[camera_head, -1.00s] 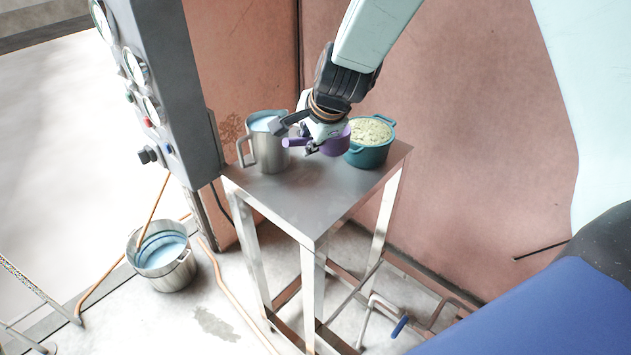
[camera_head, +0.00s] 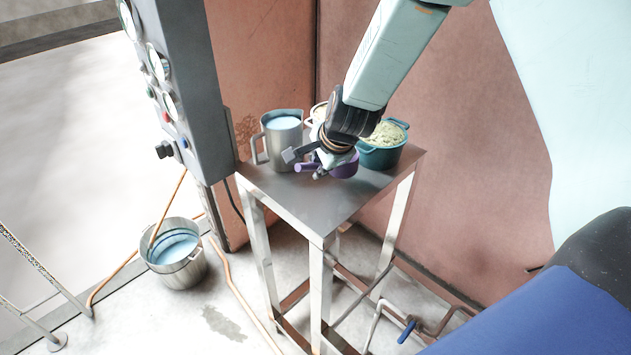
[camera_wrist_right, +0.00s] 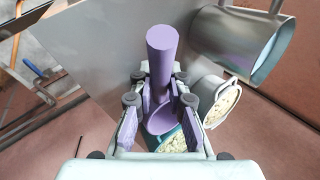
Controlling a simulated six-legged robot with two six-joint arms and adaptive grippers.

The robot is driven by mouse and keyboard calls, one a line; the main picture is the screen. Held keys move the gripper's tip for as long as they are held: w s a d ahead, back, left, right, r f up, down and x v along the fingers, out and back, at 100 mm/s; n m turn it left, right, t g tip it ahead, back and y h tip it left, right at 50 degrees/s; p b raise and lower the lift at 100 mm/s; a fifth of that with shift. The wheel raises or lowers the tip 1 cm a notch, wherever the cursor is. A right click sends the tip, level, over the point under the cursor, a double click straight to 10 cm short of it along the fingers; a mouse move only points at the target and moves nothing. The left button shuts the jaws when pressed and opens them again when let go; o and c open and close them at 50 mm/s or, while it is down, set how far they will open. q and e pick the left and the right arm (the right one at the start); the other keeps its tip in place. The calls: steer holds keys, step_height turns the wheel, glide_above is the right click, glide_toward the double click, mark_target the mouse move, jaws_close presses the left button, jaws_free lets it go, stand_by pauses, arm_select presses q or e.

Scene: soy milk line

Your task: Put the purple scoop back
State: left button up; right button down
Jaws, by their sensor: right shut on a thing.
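The purple scoop (camera_head: 345,167) is over the metal table (camera_head: 310,205), in my right gripper (camera_head: 306,164). In the right wrist view, the right gripper (camera_wrist_right: 158,105) is shut on the purple scoop (camera_wrist_right: 162,58), its handle standing up between the fingers. I cannot tell whether the scoop touches the tabletop. A teal pot (camera_head: 385,157) of pale crumbly contents stands just behind and right of the scoop. A white container (camera_head: 318,112) stands behind the gripper, partly hidden; in the wrist view this container (camera_wrist_right: 212,92) holds pale grains. My left gripper is not in view.
A metal jug (camera_head: 281,150) of bluish-white liquid stands close left of the gripper. A grey gauge panel (camera_head: 185,90) rises at the left. A metal bucket (camera_head: 180,277) stands on the floor. The table's front part is bare.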

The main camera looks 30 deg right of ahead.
steer(key=shift+s+d+f, duration=0.1)
steer(key=shift+d+f, duration=0.1)
steer(key=shift+f, duration=0.1)
steer(key=f+b, duration=0.3)
steer(key=shift+w, duration=0.25)
steer(key=shift+w+a+f, duration=0.25)
steer(key=shift+f, duration=0.05)
steer(key=shift+s+d+r, duration=0.1)
steer(key=shift+s+r, duration=0.1)
steer(key=shift+s, duration=0.05)
steer(key=shift+s+d, duration=0.15)
steer(key=shift+f+b, duration=0.1)
steer(key=shift+b, duration=0.25)
steer(key=c, duration=1.8)
jaws_free()
steer(key=shift+f, duration=0.1)
steer(key=o, duration=0.5)
steer(key=shift+w+a, duration=0.25)
steer(key=shift+w, duration=0.05)
steer(key=shift+c, duration=0.2)
steer(key=shift+s+d, duration=0.25)
steer(key=shift+s, duration=0.05)
steer(key=shift+r+p, duration=0.3)
steer(key=shift+r, duration=0.05)
steer(key=shift+p+v, duration=2.4)
steer(key=shift+v, duration=3.3)
